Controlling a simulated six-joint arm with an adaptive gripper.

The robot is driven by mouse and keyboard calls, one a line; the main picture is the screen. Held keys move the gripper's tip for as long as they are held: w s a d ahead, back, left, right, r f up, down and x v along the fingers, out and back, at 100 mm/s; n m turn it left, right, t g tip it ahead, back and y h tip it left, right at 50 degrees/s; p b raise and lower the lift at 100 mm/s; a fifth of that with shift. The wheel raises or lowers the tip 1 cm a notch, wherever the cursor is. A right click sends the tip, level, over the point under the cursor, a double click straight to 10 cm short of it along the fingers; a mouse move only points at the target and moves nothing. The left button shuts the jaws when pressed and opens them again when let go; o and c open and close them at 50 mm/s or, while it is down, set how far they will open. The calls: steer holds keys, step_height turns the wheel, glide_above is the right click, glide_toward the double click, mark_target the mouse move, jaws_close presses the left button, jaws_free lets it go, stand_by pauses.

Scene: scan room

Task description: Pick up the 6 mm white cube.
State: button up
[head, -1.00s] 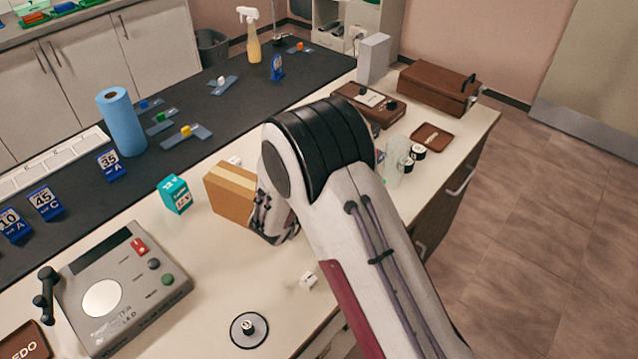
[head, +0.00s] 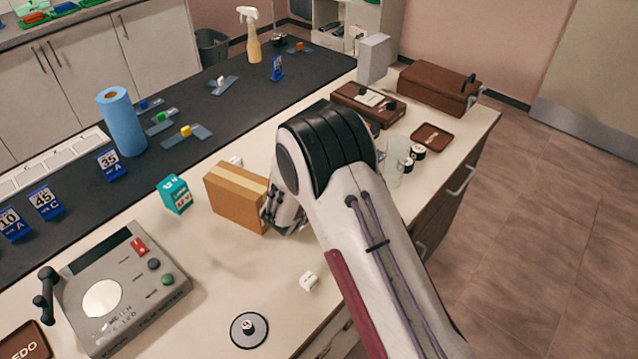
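Several small white blocks show in the head view, and I cannot tell which is 6 mm. One white cube with faint marks (head: 309,281) lies on the pale bench near its front edge, left of my arm. Another white block (head: 235,161) stands behind the brown box and is partly hidden. A third white block (head: 220,81) sits on a blue-grey strip on the dark mat. My arm reaches over the bench and bends down just right of the brown box.
The brown box (head: 238,197) stands beside my lower arm, with a teal carton (head: 174,194) to its left. A clear cup (head: 395,165) stands right of my arm.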

steer(key=c, duration=1.2)
steer(key=shift+o, duration=0.2)
steer(key=shift+r, duration=0.15)
steer(key=shift+r, duration=4.9)
